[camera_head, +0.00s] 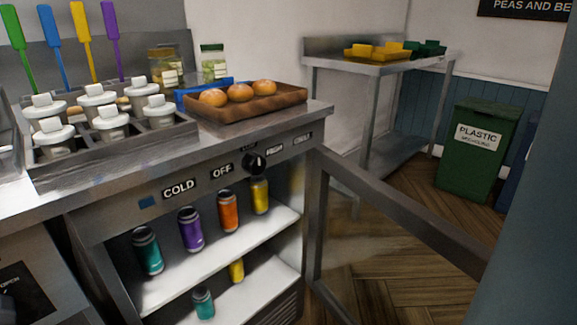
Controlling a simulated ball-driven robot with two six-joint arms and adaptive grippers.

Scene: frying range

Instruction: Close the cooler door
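The cooler (180,182) stands at the left, under the counter, with its front open. Its door (400,212) is a grey metal frame with a see-through middle. It is swung wide open to the right, hinged near the cooler's right edge, and its far end runs toward the lower right. Inside, a teal, a purple, an orange and a yellow can stand on the upper white shelf (215,262). Another teal and a yellow item are on the lower shelf. Neither of my grippers is in view.
On the counter (75,190) are several lidded containers and a brown tray (245,107) of buns. A steel table (385,64) stands at the back, with a green plastic bin (477,165) to its right. Wooden floor shows beyond the door. A blurred blue-grey surface fills the right edge.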

